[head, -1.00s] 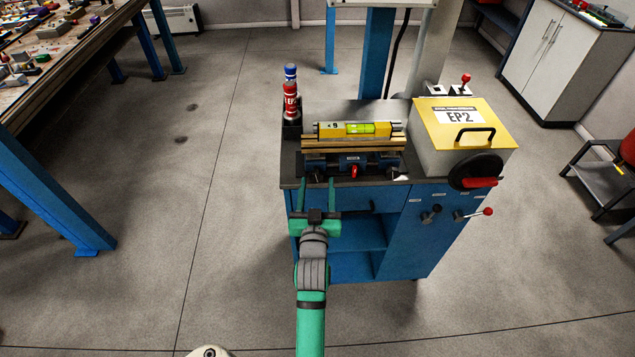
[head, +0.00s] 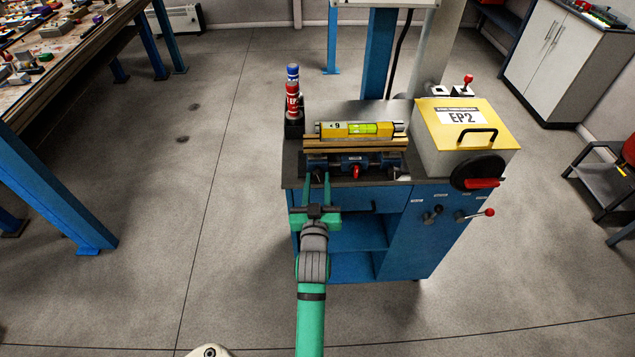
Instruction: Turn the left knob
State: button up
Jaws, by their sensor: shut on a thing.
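The blue vise-like fixture (head: 345,161) sits on the dark top of a blue workstation. It has a small dark left knob (head: 318,176) low on its front, a red handle (head: 357,172) in the middle and a dark right knob (head: 394,173). My green gripper (head: 318,180) reaches up from below, with its two fingers closed on either side of the left knob. The fingers partly hide that knob, and how far it is turned cannot be told.
A yellow level (head: 362,129) lies on the fixture's wooden jaws. Red and blue cylinders (head: 292,92) stand at the left. The floor to the left is open.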

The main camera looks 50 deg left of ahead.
jog(key=shift+w+d+n, duration=0.1)
jog(key=shift+w+n, duration=0.05)
jog(key=shift+n, duration=1.85)
jog(key=o, duration=1)
jog(key=shift+o, duration=0.2)
jog(key=shift+f, duration=0.1)
